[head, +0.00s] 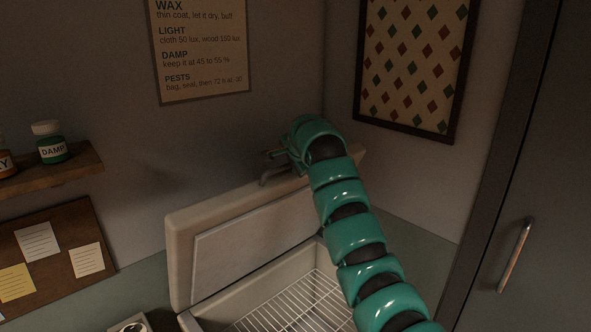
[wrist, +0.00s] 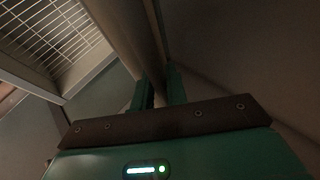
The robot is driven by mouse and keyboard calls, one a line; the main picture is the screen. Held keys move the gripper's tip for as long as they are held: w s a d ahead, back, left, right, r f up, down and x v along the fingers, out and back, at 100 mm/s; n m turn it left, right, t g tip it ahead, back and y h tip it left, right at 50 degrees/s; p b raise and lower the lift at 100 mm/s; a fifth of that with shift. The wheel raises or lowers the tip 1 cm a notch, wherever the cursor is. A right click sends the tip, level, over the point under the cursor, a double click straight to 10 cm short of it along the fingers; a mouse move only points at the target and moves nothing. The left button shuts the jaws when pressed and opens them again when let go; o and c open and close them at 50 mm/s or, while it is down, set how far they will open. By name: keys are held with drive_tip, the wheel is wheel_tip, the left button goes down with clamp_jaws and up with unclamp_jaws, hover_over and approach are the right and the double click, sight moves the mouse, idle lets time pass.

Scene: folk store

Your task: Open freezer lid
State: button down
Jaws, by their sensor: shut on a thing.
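The pale freezer lid (head: 180,262) stands raised, tilted up near the wall, with its inner panel facing me in the head view. A metal handle (head: 268,178) sits at its upper edge. My gripper (head: 277,154) is at that edge, shut on the handle; my green arm hides part of the lid's right side. In the wrist view, the two fingers of my gripper (wrist: 161,88) reach to the lid's edge, and their exact grip on the handle is dark and hard to see. The freezer body (head: 215,316) is uncovered, with a white wire rack (head: 290,303) inside.
A wooden shelf (head: 60,172) with small bottles and a notice board (head: 85,225) are on the left. A framed diamond pattern (head: 415,65) and a text poster (head: 200,50) hang on the walls. A dark cabinet door with a handle (head: 515,255) stands close on the right.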

drive_tip(key=shift+w+a, duration=0.2)
drive_tip(key=c, duration=1.7)
unclamp_jaws()
drive_tip(key=b+v, duration=0.6)
drive_tip(key=v, duration=1.1)
drive_tip(key=shift+r, duration=0.3)
drive_tip(key=shift+c, duration=0.2)
